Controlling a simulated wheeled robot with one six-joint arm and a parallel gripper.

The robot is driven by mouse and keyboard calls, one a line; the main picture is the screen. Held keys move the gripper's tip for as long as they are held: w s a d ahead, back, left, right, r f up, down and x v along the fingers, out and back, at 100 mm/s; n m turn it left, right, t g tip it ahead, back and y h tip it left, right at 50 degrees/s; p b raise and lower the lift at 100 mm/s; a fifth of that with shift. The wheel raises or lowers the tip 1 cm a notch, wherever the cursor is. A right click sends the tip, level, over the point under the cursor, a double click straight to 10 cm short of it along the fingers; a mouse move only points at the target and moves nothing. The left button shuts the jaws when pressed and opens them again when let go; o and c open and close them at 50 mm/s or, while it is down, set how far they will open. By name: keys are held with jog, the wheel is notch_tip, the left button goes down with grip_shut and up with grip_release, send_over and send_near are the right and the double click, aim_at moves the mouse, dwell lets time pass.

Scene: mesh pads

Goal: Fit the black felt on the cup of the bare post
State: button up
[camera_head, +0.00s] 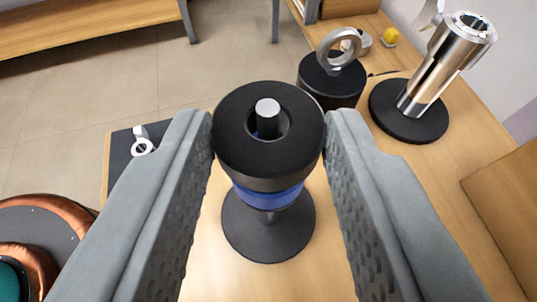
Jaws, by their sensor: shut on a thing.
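The black felt (235,140) is a thick ring, held roughly level between the fingertips of my gripper (268,140), which is shut on its left and right sides. The metal tip of the bare post (267,108) shows inside the felt's hole, so the felt is around the post. The blue cup (268,195) shows just below the felt; its top is hidden, and I cannot tell whether the two touch. The post's round black base (268,243) stands on the wooden table.
A black weight with a ring handle (333,77) stands close behind, to the right. A shiny metal cylinder (447,65) on a black disc is farther right. A copper-edged round object (40,210) is at the lower left. A small white ring piece (142,147) lies on a dark mat.

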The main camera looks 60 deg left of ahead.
jog(key=o, duration=1)
jog(key=v, duration=1.7)
jog(key=shift+s+d+r, duration=0.1)
jog(key=shift+d+r, duration=0.05)
